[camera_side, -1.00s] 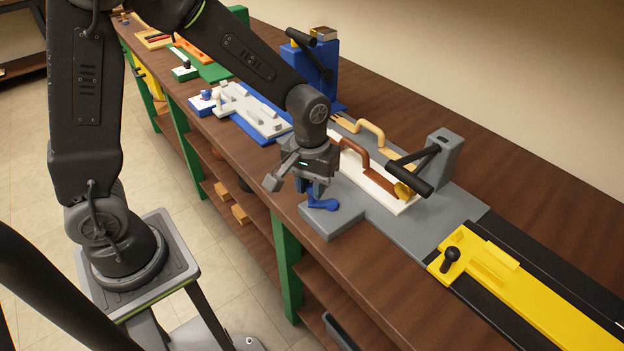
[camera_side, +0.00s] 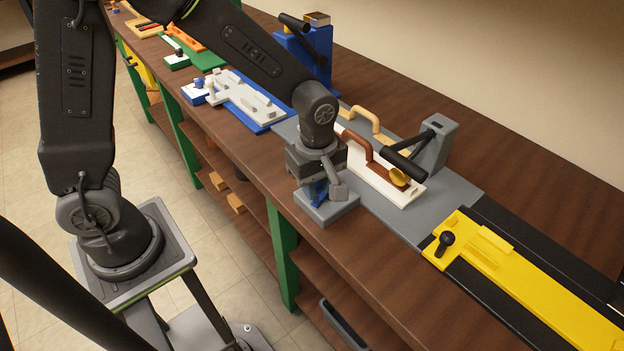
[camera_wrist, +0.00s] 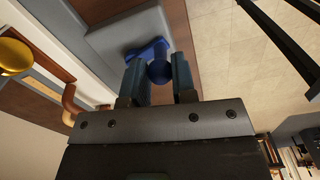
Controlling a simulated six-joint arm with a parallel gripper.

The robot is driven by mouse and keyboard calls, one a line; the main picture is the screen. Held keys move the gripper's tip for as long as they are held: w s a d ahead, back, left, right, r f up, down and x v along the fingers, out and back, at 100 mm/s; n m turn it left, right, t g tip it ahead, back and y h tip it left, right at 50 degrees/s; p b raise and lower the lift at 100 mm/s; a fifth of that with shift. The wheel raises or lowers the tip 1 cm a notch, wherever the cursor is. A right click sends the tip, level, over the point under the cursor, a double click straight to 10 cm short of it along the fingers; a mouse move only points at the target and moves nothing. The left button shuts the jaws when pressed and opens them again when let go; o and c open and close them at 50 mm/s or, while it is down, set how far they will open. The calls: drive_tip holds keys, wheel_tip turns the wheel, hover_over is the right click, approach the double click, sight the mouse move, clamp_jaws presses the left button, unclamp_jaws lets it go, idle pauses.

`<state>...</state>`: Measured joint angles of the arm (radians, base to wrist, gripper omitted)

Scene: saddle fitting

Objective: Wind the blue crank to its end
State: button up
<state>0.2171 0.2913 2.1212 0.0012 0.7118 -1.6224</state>
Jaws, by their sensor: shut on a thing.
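The blue crank (camera_wrist: 154,50) sits on a grey block at the front of the grey fixture plate (camera_side: 410,222). In the wrist view its knob is between the two fingers of my gripper (camera_wrist: 160,76), and its arm reaches up and left to a pivot on the grey block. In the side view my gripper (camera_side: 318,198) points down over the grey block (camera_side: 338,212). It is shut on the crank's knob. Only a little of the crank shows there; my gripper hides most of it.
Beside the crank are a white board with a brown handle (camera_side: 354,145), a tan handle (camera_side: 364,120), a gold knob (camera_side: 400,177) and a grey post with a black lever (camera_side: 405,165). A yellow slide (camera_side: 520,290) lies to the right. A blue-and-white fixture (camera_side: 240,97) lies to the left.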

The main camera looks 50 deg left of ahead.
drive_tip(key=n, duration=0.2)
drive_tip(key=d+n, duration=0.1)
drive_tip(key=n, duration=0.1)
drive_tip(key=w+d+n, duration=0.1)
drive_tip(key=shift+w+n, duration=0.1)
drive_tip(key=shift+n, duration=0.3)
drive_tip(key=n, duration=0.1)
drive_tip(key=w+n, duration=0.1)
drive_tip(key=n, duration=0.3)
drive_tip(key=shift+w+d, duration=0.4)
drive_tip(key=shift+n, duration=0.3)
drive_tip(key=o, duration=0.9)
drive_tip(key=shift+o, duration=0.2)
wheel_tip(320, 180, up, 14)
drive_tip(key=shift+f, duration=0.1)
